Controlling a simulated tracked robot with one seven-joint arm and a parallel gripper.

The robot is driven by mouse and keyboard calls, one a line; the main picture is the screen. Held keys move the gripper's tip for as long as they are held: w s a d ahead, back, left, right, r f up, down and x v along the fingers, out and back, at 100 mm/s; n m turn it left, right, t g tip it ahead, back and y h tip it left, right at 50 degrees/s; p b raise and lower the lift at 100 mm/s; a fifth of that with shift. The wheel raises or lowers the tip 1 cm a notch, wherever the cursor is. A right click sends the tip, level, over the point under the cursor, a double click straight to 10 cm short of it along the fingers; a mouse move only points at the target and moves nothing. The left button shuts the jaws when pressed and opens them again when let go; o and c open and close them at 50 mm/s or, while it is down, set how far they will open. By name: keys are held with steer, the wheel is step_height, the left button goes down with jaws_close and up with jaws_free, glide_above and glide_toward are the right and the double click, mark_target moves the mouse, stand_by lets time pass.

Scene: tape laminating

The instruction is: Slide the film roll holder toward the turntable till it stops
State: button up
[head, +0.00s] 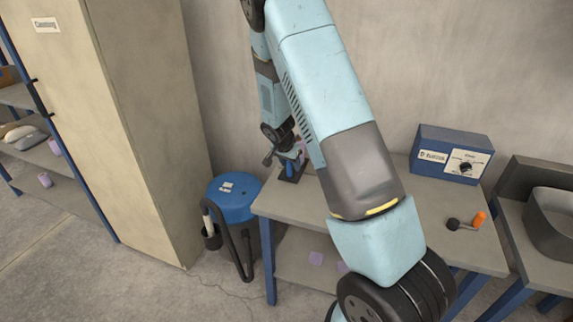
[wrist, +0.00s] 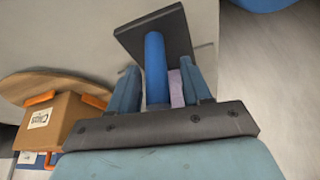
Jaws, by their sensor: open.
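The film roll holder has a dark flat base plate (wrist: 160,32) and a blue upright post (wrist: 155,62). A pale purple piece (wrist: 176,88), perhaps film, shows beside the post. My gripper (wrist: 158,70) is open, with one finger on each side of the post; I cannot tell whether either touches it. In the head view the holder's dark base (head: 292,172) is on the workbench's far left corner, with my gripper (head: 284,150) at it, partly hidden. The round wooden turntable (wrist: 40,87) lies to the left in the wrist view; my arm hides it in the head view.
A cardboard box (wrist: 65,122) with orange clamps is on the turntable. The workbench (head: 440,215) also holds a blue control box (head: 450,155) and an orange-handled item (head: 478,220). A blue drum (head: 232,198) stands left of the bench, near a tall cabinet (head: 130,110).

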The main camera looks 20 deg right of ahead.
jaws_close()
stand_by(0.4)
